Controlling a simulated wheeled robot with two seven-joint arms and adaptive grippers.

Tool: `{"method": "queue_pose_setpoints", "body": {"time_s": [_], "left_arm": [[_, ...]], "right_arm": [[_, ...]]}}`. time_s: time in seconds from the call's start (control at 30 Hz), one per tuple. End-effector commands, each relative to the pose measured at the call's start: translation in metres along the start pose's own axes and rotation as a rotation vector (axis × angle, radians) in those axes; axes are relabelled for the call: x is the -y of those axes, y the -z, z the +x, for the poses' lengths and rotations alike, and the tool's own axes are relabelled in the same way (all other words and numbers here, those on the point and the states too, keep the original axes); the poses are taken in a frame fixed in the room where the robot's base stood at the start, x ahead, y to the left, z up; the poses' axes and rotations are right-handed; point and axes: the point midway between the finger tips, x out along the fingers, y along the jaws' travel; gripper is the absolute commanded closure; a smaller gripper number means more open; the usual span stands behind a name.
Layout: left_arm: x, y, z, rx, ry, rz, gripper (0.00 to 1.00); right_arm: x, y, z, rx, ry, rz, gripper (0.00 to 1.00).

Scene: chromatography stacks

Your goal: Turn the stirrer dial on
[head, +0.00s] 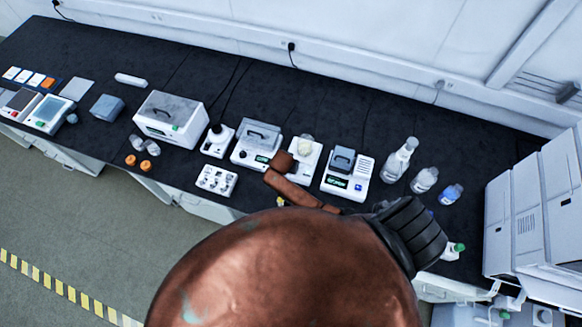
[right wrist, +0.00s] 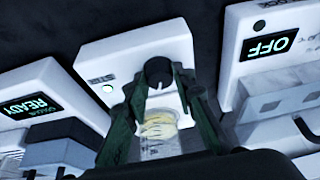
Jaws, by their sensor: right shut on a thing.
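The stirrer (head: 312,158) is a white unit on the dark bench, partly hidden behind my right arm in the head view. In the right wrist view its white front panel (right wrist: 122,60) carries a black dial (right wrist: 158,72), a lettered label and a small lit greenish lamp. My right gripper (right wrist: 160,82) is shut on the dial, one dark finger on each side. A glass vessel with pale yellow contents (right wrist: 158,128) shows between the fingers; it stands on the stirrer in the head view (head: 305,145). My left gripper is not in view.
Glass bottles (head: 400,160) stand farther right.

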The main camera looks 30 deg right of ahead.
Motion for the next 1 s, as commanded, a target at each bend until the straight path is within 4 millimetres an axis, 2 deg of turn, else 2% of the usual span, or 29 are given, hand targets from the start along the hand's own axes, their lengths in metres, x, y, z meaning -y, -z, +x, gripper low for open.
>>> {"method": "queue_pose_setpoints", "body": {"time_s": [0.5, 1.0], "left_arm": [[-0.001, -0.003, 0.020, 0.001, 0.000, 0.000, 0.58], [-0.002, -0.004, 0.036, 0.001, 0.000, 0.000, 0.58]], "right_arm": [[0.004, 0.001, 0.002, -0.001, -0.179, 0.438, 1.00], [0.002, 0.004, 0.002, -0.005, -0.277, 0.671, 1.00]]}}
